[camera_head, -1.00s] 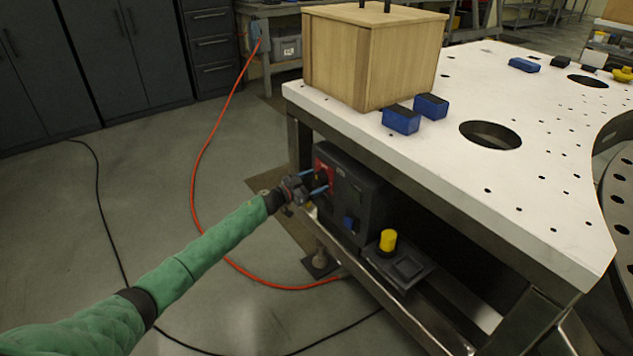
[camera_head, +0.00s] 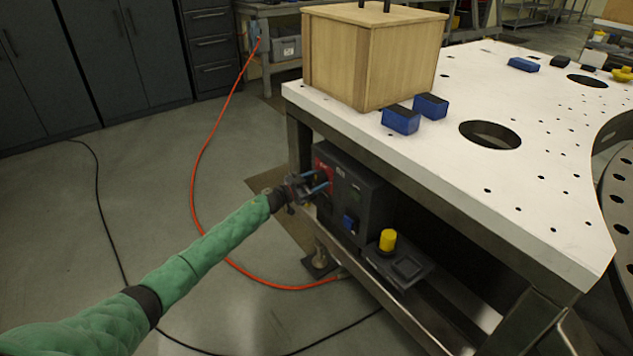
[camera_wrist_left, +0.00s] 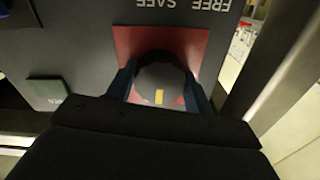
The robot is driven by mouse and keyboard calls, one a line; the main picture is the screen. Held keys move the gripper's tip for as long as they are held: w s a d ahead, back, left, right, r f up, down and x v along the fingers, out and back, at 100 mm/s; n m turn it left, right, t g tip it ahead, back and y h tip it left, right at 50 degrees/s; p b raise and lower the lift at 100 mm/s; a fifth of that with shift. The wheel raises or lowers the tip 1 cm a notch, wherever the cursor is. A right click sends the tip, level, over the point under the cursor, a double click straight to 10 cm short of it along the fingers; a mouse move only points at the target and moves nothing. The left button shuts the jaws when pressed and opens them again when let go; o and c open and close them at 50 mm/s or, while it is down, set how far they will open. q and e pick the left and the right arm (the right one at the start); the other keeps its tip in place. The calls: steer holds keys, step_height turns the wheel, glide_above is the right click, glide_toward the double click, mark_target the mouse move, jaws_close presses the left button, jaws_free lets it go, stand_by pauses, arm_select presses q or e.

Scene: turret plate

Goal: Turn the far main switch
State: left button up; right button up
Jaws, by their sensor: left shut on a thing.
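The main switch (camera_wrist_left: 160,78) is a dark round knob with a yellow mark, set on a red plate on a dark control box (camera_head: 368,205) under the white table. In the left wrist view the yellow mark sits at the knob's lower side. The words FREE and SAFE show upside down above the plate. My left gripper (camera_head: 322,183) is shut on the knob, one blue finger on each side of it. In the head view the gripper partly hides the knob and its red plate (camera_head: 320,162). My right gripper is not in view.
A blue switch (camera_head: 349,223) and a yellow button (camera_head: 388,240) lie near the box's lower front. The white tabletop (camera_head: 450,170) overhangs the box. A wooden crate (camera_head: 370,55) and blue blocks (camera_head: 401,119) stand on it. An orange cable (camera_head: 195,190) crosses the floor.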

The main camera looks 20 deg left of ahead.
arm_select(q)
steer(key=shift+m, duration=0.3)
steer(key=m, duration=0.3)
steer(key=shift+f+m, duration=0.1)
steer(key=shift+m, duration=0.8)
steer(key=shift+m+b, duration=0.3)
steer(key=shift+m, duration=0.1)
steer(key=m+b, duration=0.1)
steer(key=m, duration=0.2)
steer(key=shift+m, duration=0.4)
steer(key=m+b, duration=0.1)
steer(key=m, duration=0.2)
steer(key=shift+m+b, duration=0.3)
steer(key=shift+b, duration=0.1)
steer(key=shift+m+b, duration=0.9)
steer(key=shift+m, duration=1.1)
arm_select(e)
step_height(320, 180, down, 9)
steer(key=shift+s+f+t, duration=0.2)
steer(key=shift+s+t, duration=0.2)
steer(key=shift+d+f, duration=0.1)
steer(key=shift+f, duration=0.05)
